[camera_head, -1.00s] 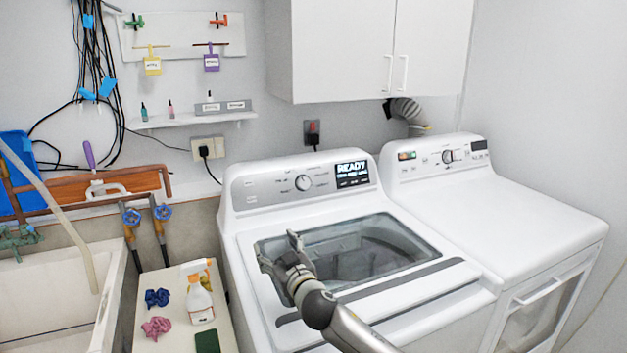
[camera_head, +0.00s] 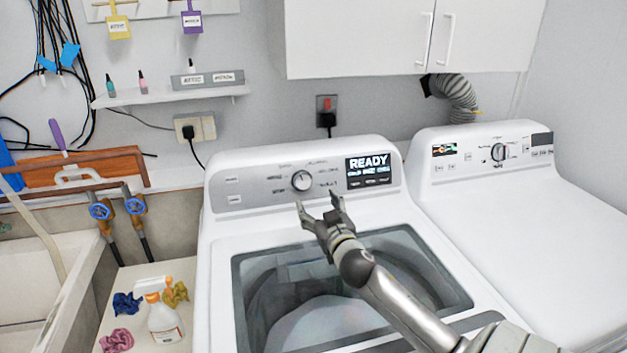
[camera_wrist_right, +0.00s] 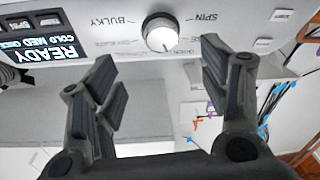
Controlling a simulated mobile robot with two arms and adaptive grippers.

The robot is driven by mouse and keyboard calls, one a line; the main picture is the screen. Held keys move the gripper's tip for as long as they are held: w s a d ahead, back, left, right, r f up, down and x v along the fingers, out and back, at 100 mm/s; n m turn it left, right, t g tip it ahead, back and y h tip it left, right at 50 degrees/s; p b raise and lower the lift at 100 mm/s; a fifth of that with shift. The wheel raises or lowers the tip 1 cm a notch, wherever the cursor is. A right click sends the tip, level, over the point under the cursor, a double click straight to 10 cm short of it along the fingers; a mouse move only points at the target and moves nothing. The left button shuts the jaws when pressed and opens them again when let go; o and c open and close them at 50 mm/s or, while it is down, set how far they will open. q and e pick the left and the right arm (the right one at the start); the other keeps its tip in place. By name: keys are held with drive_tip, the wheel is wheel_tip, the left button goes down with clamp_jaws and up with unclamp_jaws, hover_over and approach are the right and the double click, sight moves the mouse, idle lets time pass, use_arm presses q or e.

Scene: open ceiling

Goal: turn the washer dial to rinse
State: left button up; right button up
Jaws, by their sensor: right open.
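The washer (camera_head: 222,218) is white with a grey control panel at its back. Its round silver dial (camera_head: 301,181) sits mid-panel, and in the right wrist view the dial (camera_wrist_right: 161,32) appears upside down with "BULKY" and "SPIN" printed beside it. Its display (camera_head: 368,171) reads "READY". My right gripper (camera_head: 319,205) is open and empty, just below and in front of the dial, not touching it. In the right wrist view its fingers (camera_wrist_right: 160,75) are spread apart, with the dial beyond the gap between them. My left gripper is not in view.
The dryer (camera_head: 560,205) with its own dial stands to the right. A side counter (camera_head: 137,277) with a spray bottle (camera_head: 163,318) and cloths is at left, beside the sink (camera_head: 40,290). A cabinet (camera_head: 355,40) hangs above. Space before the washer panel is clear.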

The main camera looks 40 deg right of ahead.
sight(304, 183)
drive_tip(key=p+x, duration=0.1)
drive_tip(key=x, duration=0.8)
drive_tip(key=shift+w+p, duration=0.2)
drive_tip(key=shift+p, duration=0.15)
drive_tip(key=shift+w+d, duration=0.2)
drive_tip(key=shift+w, duration=0.2)
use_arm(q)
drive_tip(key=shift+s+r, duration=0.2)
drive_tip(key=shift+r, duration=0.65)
use_arm(e)
drive_tip(key=shift+w, duration=0.1)
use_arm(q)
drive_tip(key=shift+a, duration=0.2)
use_arm(e)
drive_tip(key=c, duration=1)
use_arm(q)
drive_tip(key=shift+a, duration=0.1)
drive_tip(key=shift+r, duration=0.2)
use_arm(e)
drive_tip(key=shift+n, duration=0.3)
